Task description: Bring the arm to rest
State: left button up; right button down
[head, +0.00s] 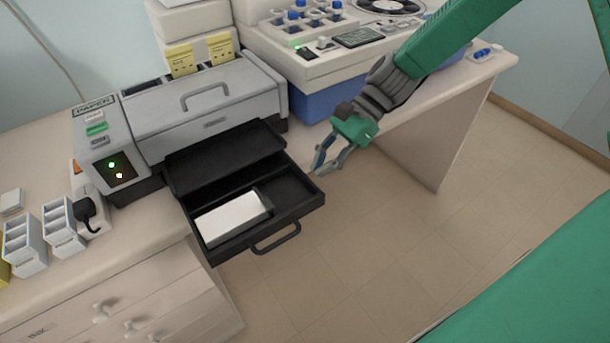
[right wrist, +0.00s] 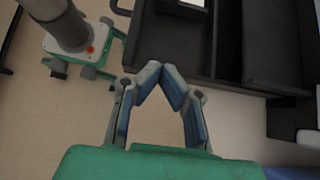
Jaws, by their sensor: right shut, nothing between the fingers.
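My right gripper (head: 328,158) hangs in the air just right of the open black printer drawer (head: 315,203). It is shut and empty, apart from the drawer in the head view. In the right wrist view the gripper's blue-padded fingertips (right wrist: 161,78) come together at the tips with nothing between them. The right arm reaches in from the upper right of the head view. My left gripper is not in view.
The grey printer (head: 205,115) stands on the counter, and a white block (head: 232,218) lies in its open drawer. A bench with a centrifuge-like device (head: 390,8) is behind the arm. White racks (head: 24,243) stand at left. The floor (head: 370,250) at right is clear.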

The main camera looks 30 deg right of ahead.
notch_tip(320, 180, up, 5)
jog(key=s+d+f+n+h+b, duration=0.1)
jog(key=s+f+n+h+b, duration=0.2)
jog(key=f, duration=0.6)
jog(key=s+d+f+n+h, duration=0.2)
jog(key=s+f, duration=0.2)
jog(key=f, duration=0.5)
pick_arm(q)
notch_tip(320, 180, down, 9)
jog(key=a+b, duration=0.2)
jog(key=b, duration=0.3)
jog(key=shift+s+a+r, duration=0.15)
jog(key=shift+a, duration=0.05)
pick_arm(e)
jog(key=s+a+f+n+h, duration=0.1)
jog(key=s+f+n+h, duration=0.1)
jog(key=s+f+n, duration=0.4)
jog(key=s+a+f+n+t+h, duration=0.1)
jog(key=s+a+f+n+h, duration=0.1)
jog(key=s+f+n, duration=0.4)
jog(key=shift+s+a+f+n+h, duration=0.35)
jog(key=shift+s+f, duration=0.3)
jog(key=shift+s, duration=0.9)
